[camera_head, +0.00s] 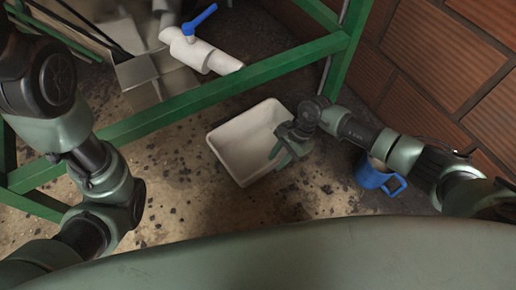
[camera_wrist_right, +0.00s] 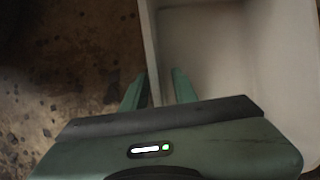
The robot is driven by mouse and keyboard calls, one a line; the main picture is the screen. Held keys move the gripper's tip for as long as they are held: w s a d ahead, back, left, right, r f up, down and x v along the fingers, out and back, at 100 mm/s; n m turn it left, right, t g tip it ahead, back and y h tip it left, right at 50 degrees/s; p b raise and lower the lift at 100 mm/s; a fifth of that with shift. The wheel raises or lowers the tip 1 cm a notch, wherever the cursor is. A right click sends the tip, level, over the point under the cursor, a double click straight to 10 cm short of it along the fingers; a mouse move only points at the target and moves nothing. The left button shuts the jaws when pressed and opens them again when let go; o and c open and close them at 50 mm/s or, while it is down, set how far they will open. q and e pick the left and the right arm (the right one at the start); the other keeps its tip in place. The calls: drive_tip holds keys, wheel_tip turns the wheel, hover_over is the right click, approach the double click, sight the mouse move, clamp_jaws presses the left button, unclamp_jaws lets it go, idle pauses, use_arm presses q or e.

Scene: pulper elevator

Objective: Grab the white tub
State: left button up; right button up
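The white tub (camera_head: 243,138) is an open, empty rectangular bin standing on the speckled floor in the middle of the head view. My right gripper (camera_head: 277,152) is at the tub's right-hand wall. In the right wrist view the tub (camera_wrist_right: 205,45) fills the upper right, and my right gripper (camera_wrist_right: 159,84) is open with its two fingers apart. The tub's wall runs between them, one finger on the outer side and one on the inner side. I cannot tell whether either finger touches the wall. My left arm shows at the left, but its gripper is out of view.
A green metal frame (camera_head: 180,108) stands just behind the tub. Beyond it is a white pipe with a blue valve handle (camera_head: 199,19). A blue mug (camera_head: 370,177) stands on the floor at the right, under my right arm. A brick wall (camera_head: 440,60) closes the right side.

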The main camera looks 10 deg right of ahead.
drive_tip(key=b+x, duration=0.2)
drive_tip(key=x, duration=0.2)
drive_tip(key=shift+b, duration=0.3)
drive_tip(key=shift+c, duration=0.3)
clamp_jaws()
drive_tip(key=shift+a+r, duration=0.1)
idle(0.7)
